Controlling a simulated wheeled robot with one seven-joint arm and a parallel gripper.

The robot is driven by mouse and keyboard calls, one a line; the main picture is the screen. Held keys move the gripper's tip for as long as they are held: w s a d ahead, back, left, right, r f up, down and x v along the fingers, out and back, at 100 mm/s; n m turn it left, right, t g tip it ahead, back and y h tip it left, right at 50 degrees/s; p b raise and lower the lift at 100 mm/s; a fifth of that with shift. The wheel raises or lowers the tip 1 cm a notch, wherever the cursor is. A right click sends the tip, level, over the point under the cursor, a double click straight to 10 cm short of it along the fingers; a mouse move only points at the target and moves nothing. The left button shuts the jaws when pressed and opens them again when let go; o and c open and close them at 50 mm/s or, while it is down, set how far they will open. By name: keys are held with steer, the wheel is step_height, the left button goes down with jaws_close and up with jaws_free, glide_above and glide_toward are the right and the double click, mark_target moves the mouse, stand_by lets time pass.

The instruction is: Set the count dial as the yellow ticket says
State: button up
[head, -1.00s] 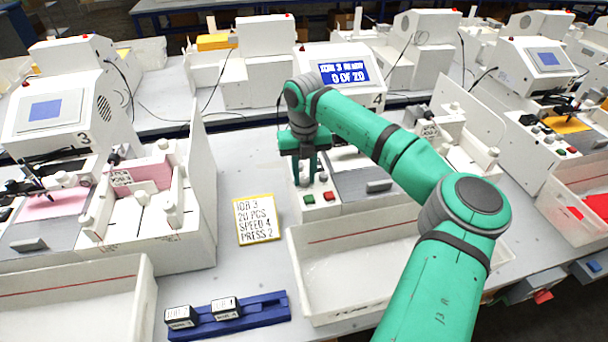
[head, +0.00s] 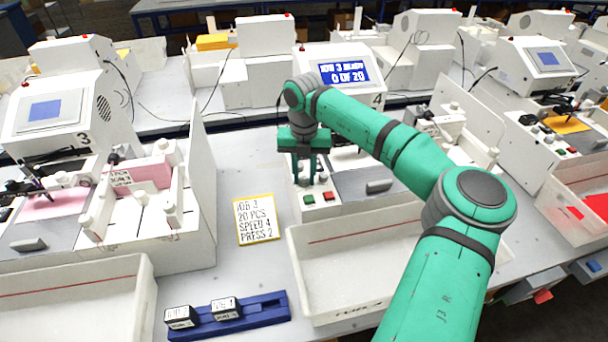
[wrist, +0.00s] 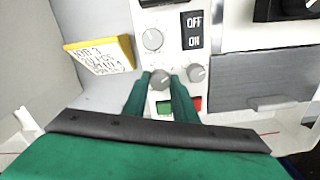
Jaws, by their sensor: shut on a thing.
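The yellow ticket (head: 257,220) lies on the bench left of machine 4 and reads JOB 3, 20 PCS, SPEED 4, PRESS 2. It also shows in the wrist view (wrist: 99,55). The machine's blue screen (head: 344,73) shows JOB 3 and 0 OF 20. My gripper (head: 306,183) points down at the control panel. In the wrist view my gripper (wrist: 160,75) is shut on a small grey knob (wrist: 160,77). A larger dial (wrist: 152,39) and another small knob (wrist: 197,72) are beside it. I cannot read which one is the count dial.
An OFF/ON switch (wrist: 194,30) is close to the knobs. A red button (wrist: 191,104) and a green button (wrist: 164,107) lie just below my fingers. A white tray (head: 350,305) and a blue rack (head: 262,307) with two stamps stand in front.

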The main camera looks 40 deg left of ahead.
mark_target(304, 179)
steer(key=o, duration=1)
steer(key=shift+o, duration=0.2)
steer(key=shift+r, duration=0.1)
step_height(304, 179, up, 11)
steer(key=shift+f, duration=0.2)
